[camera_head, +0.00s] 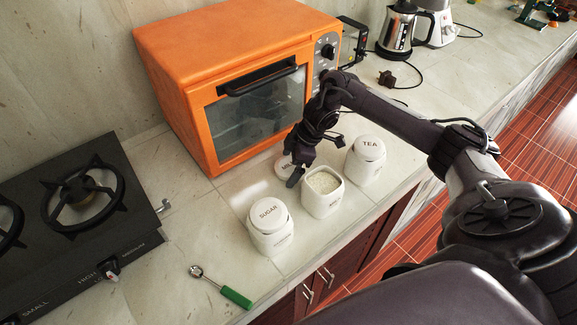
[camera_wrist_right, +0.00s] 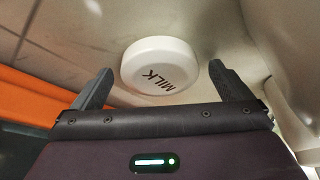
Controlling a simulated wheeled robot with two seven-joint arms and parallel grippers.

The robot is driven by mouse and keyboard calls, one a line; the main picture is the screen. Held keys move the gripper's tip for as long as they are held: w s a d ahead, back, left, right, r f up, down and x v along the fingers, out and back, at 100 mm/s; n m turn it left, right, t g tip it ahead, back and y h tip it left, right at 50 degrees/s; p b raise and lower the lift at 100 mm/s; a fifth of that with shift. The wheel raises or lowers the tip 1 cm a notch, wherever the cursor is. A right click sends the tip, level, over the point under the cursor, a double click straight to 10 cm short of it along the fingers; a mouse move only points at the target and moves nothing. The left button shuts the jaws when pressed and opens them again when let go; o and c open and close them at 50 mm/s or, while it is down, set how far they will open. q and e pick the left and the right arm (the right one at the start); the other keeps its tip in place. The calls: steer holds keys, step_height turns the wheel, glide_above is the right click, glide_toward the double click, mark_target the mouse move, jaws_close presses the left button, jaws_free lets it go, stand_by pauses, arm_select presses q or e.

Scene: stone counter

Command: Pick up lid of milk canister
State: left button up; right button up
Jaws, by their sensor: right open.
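The white round milk lid (camera_wrist_right: 160,66), marked MILK, lies on the counter next to the open canister. It also shows in the head view (camera_head: 284,166), partly hidden by my gripper. The open white canister (camera_head: 322,203) stands upright, filled with a pale content. My right gripper (camera_head: 297,172) is open and empty, reaching down at the lid. In the right wrist view its two fingers (camera_wrist_right: 160,76) are on either side of the lid, with a gap on both sides. My left gripper is not in view.
A lidded SUGAR canister (camera_head: 271,236) stands left of the open canister, and a lidded TEA canister (camera_head: 366,168) right of it. An orange oven (camera_head: 185,82) stands close behind the lid. A green-handled scoop (camera_head: 236,297) lies at the front, and a black gas hob (camera_head: 100,255) is at left.

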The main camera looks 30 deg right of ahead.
steer(key=c, duration=1.1)
steer(key=shift+r, duration=0.1)
